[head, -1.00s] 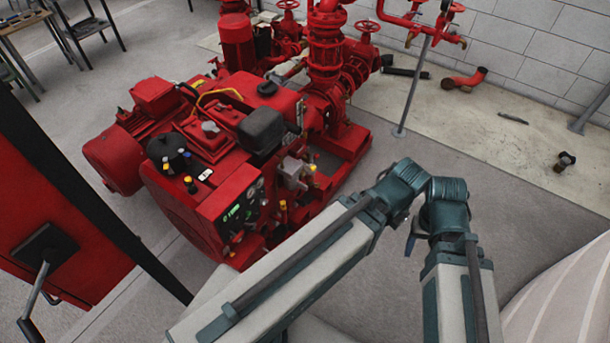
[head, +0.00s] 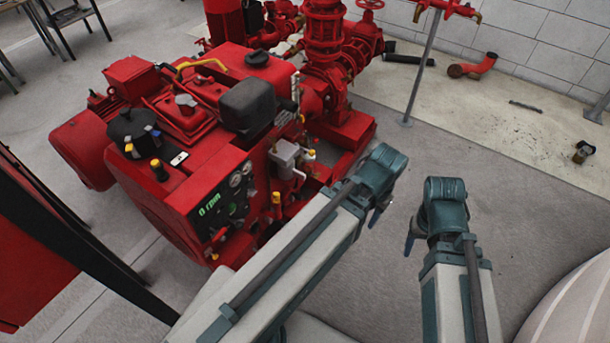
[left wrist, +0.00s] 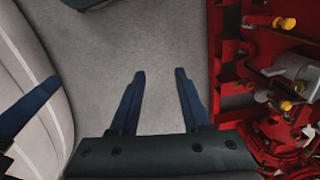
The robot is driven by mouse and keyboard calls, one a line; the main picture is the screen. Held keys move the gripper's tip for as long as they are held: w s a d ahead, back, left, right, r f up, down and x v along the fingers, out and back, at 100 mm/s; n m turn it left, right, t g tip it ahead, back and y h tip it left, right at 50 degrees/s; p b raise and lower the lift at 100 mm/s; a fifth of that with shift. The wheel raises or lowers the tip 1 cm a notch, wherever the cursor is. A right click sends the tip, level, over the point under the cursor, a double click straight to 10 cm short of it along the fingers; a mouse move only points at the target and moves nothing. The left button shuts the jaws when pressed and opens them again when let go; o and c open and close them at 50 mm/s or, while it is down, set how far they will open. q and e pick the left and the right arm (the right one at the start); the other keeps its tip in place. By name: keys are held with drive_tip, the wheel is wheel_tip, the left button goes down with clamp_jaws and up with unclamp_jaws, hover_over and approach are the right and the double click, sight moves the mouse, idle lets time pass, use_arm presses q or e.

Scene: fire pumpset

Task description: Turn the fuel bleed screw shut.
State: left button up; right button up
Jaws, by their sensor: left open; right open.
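The red pumpset (head: 190,192) stands left of my arms in the head view. On its near side is a grey filter-like housing (head: 286,153) with small yellow-capped parts around it. I cannot tell which of these is the fuel bleed screw. In the left wrist view the housing (left wrist: 298,70) and yellow caps (left wrist: 285,23) are at the right edge. My left gripper (left wrist: 160,72) is open and empty over bare floor, apart from the pumpset; in the head view its arm mostly hides it. My right gripper (head: 409,244) hangs open over the floor, further from the pumpset.
The control panel (head: 232,207) faces my side with a lit green display. A red cabinet (head: 30,265) stands at the lower left. A thin grey post (head: 418,80) stands behind my arms. Loose pipe parts (head: 472,67) lie by the wall.

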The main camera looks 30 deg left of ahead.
use_arm(q)
drive_tip(key=w+a+f+n+b, duration=0.1)
drive_tip(key=a+f+b, duration=0.1)
drive_tip(key=f+b, duration=0.65)
drive_tip(key=w+a+f+n+b, duration=0.1)
drive_tip(key=w+a+f+b, duration=0.15)
drive_tip(key=f+b, duration=0.65)
drive_tip(key=n+t+y+b, duration=0.1)
drive_tip(key=n+y+b, duration=0.9)
drive_tip(key=n+y, duration=0.7)
approach(301, 161)
drive_tip(key=a, duration=0.8)
drive_tip(key=shift+w+a+f, duration=0.25)
drive_tip(key=shift+a, duration=0.05)
clamp_jaws()
